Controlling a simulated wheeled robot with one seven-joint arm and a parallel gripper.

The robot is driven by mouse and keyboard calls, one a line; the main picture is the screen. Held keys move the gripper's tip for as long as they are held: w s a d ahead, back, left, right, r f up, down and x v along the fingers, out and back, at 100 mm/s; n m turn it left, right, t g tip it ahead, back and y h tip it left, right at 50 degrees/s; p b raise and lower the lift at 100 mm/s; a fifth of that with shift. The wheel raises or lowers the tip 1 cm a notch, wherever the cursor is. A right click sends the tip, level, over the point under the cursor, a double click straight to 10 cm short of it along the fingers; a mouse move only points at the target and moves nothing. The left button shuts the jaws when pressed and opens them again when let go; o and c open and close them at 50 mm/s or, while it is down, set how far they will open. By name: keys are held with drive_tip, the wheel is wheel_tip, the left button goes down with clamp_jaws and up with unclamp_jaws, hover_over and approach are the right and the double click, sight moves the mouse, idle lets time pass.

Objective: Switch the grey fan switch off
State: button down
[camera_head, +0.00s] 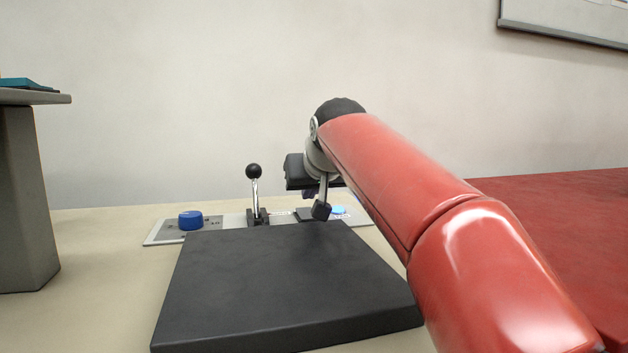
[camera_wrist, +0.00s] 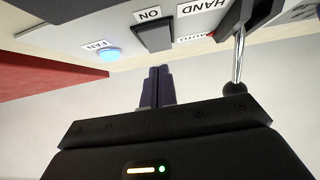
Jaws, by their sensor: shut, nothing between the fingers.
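The dark grey rocker switch (camera_wrist: 153,37) is on the panel at the top of the wrist view, upside down, next to an ON label (camera_wrist: 150,13). A lit blue lamp (camera_wrist: 110,54) and a FAN label (camera_wrist: 97,45) are beside it. In the head view the switch (camera_head: 308,214) is partly hidden by my arm, and the lamp (camera_head: 338,210) shows to its right. My gripper (camera_wrist: 158,70) is shut and empty, its fingertips close to the switch with a small apparent gap. In the head view my gripper (camera_head: 308,193) is above the panel, its fingers mostly hidden.
A lever with a black ball (camera_head: 254,171) stands left of my gripper; it also shows in the wrist view (camera_wrist: 235,88) by HAND and AUTO labels. A blue knob (camera_head: 190,220) is at the panel's left. A dark slab (camera_head: 280,290) lies in front. A wall is behind.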

drive_tip(key=shift+w+f, duration=0.15)
drive_tip(key=shift+f, duration=0.85)
drive_tip(key=shift+r, duration=0.1)
drive_tip(key=shift+w+g+p, duration=0.1)
drive_tip(key=shift+g+p, duration=0.2)
drive_tip(key=shift+p, duration=0.5)
drive_tip(key=shift+f, duration=0.3)
drive_tip(key=shift+w+a+r+p, duration=0.15)
drive_tip(key=shift+w+r+p, duration=0.15)
drive_tip(key=shift+w+p, duration=0.25)
drive_tip(key=shift+w, duration=0.25)
